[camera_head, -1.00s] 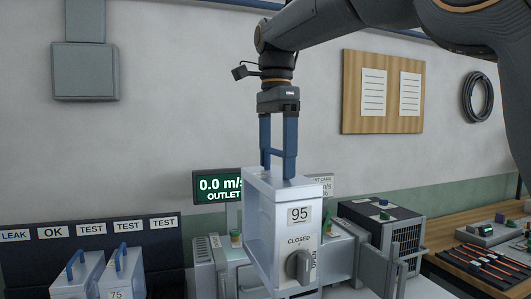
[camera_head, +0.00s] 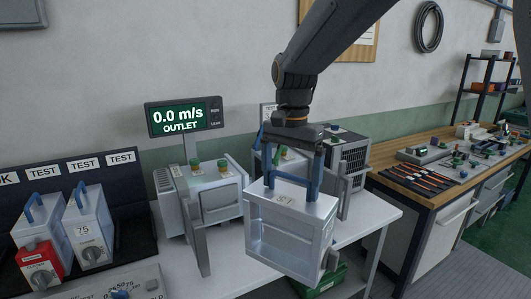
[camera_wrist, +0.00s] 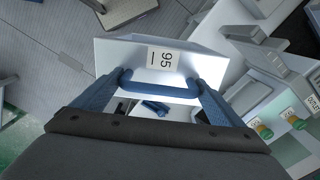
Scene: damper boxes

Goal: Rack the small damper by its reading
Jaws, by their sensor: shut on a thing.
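My gripper (camera_head: 293,165) is shut on the blue handle of a small silver-white damper box (camera_head: 287,235) and holds it up in front of the bench. The wrist view shows the damper (camera_wrist: 205,62) with a label reading 95 and its blue handle between my fingers. Its knob face is mostly turned away in the head view. The display (camera_head: 184,117) reads 0.0 m/s, OUTLET. The rack (camera_head: 110,190) at the left has tags reading TEST. In it stand a damper with a red front (camera_head: 38,240) and a damper marked 75 (camera_head: 88,230).
A test rig (camera_head: 205,195) with green-capped ports stands on the white bench (camera_head: 370,222) behind the held damper. A dark-grilled unit (camera_head: 350,160) stands right of it. A wooden bench (camera_head: 440,180) with tools is farther right. A green box (camera_head: 322,283) is below the damper.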

